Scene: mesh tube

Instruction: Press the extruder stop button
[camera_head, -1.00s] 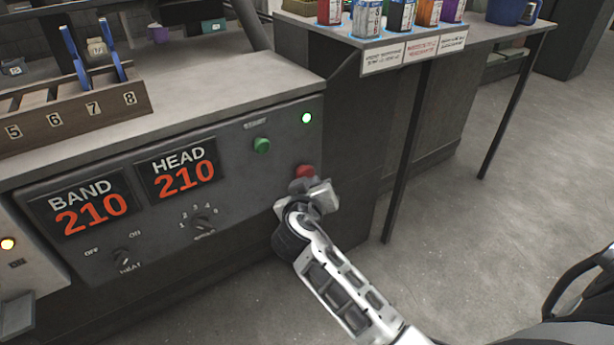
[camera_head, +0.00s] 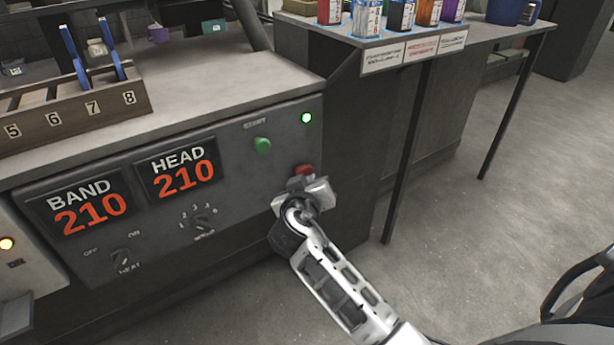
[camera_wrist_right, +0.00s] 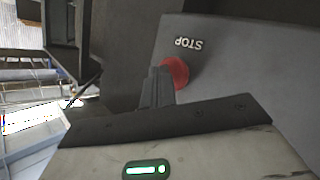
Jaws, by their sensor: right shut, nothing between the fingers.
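The red stop button (camera_head: 304,170) is on the right part of the grey control panel, below a lit green lamp. In the right wrist view the red button (camera_wrist_right: 176,72) sits beside the upside-down word STOP. My right gripper (camera_head: 303,183) is shut and empty, its fingertips right at the button and hiding its lower part. In the right wrist view the closed fingers (camera_wrist_right: 158,84) overlap the button's left edge; I cannot tell whether they touch it. My left gripper is not in view.
A green start button (camera_head: 262,145) is up and left of the red one. The green lamp (camera_head: 307,118) glows. BAND and HEAD displays (camera_head: 177,168) both read 210. Open floor lies front right.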

